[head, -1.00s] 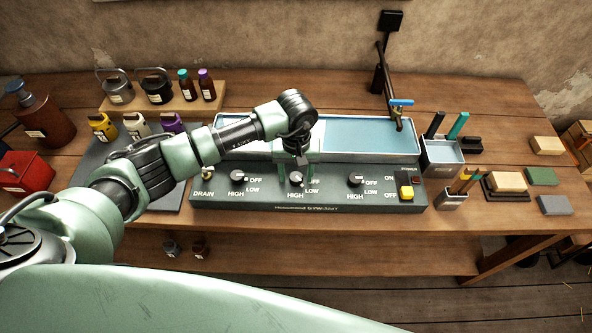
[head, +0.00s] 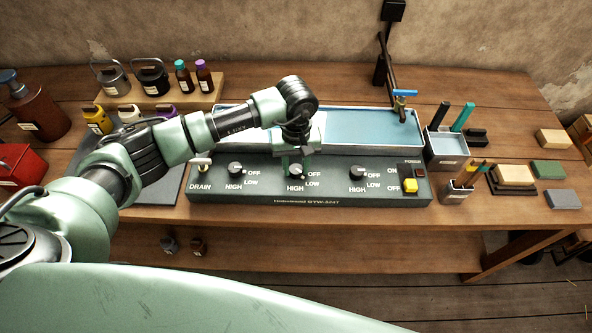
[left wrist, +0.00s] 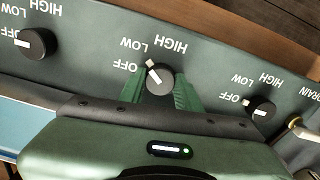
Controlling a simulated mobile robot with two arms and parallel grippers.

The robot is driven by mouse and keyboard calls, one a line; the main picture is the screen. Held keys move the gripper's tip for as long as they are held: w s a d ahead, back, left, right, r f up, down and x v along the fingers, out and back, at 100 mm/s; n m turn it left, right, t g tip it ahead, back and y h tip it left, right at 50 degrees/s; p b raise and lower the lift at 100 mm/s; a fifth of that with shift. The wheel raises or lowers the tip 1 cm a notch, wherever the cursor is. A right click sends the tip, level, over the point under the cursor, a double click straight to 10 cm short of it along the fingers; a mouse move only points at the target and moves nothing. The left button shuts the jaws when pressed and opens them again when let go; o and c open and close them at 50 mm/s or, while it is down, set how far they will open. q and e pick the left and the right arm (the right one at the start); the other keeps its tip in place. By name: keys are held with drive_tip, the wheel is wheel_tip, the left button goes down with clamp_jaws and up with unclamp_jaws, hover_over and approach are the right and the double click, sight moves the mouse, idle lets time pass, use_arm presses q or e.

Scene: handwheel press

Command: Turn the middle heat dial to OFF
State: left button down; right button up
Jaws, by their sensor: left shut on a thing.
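The middle heat dial (head: 296,171) is a round black knob with a white mark, on the front of a dark green control panel (head: 270,192). It also shows in the left wrist view (left wrist: 160,80), where its white mark points up-left, toward the OFF and LOW labels. My left gripper (head: 296,160) comes down over it from behind. In the left wrist view its green fingers (left wrist: 160,92) sit on both sides of the knob, shut on it. They hide part of the knob in the head view. My right gripper is not in view.
Similar dials stand to the left (head: 236,170) and right (head: 357,172). A power switch with a yellow button (head: 410,186) is at the panel's right end. A blue water tray (head: 370,128) lies behind the panel. Tool holders and blocks stand to the right.

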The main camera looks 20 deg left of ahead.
use_arm(q)
drive_tip(key=n+b, duration=0.3)
drive_tip(key=b, duration=0.1)
drive_tip(key=shift+f, duration=0.2)
drive_tip(key=n+b, duration=0.2)
drive_tip(key=shift+n, duration=0.3)
drive_tip(key=shift+r+n+b, duration=0.2)
drive_tip(key=shift+n+b, duration=0.5)
drive_tip(key=shift+n, duration=0.2)
drive_tip(key=shift+r, duration=0.1)
drive_tip(key=c, duration=1)
unclamp_jaws()
